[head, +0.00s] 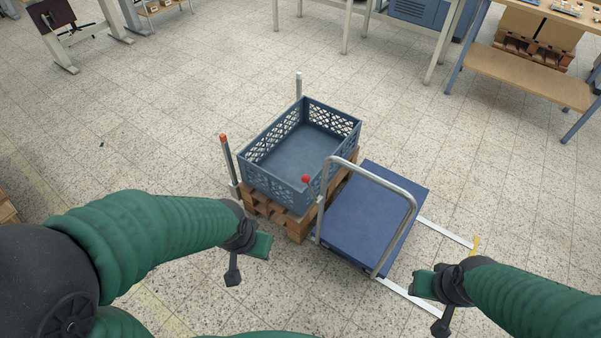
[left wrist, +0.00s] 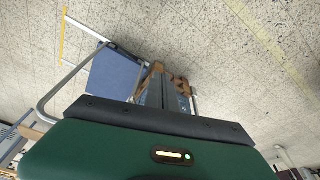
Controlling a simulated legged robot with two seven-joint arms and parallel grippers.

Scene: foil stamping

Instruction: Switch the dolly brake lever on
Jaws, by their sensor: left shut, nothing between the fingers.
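The dolly (head: 375,215) has a flat blue deck and a bent grey tube handle (head: 412,195), standing on the floor right of centre. A short lever with a red knob (head: 306,180) stands by the left end of the handle, beside the crate's near corner. My left gripper (head: 262,246) is shut and empty, left of and nearer than the lever, apart from it. The dolly deck also shows in the left wrist view (left wrist: 112,75), partly hidden by my green gripper housing. My right gripper (head: 422,284) is in front of the dolly's right side; its finger gap is not clear.
A blue-grey crate (head: 273,187) sits on a wooden pallet (head: 298,229) left of the dolly. An orange-topped post (head: 226,153) and a grey post (head: 298,86) stand at the pallet. White floor strips (head: 446,233) run beside the dolly.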

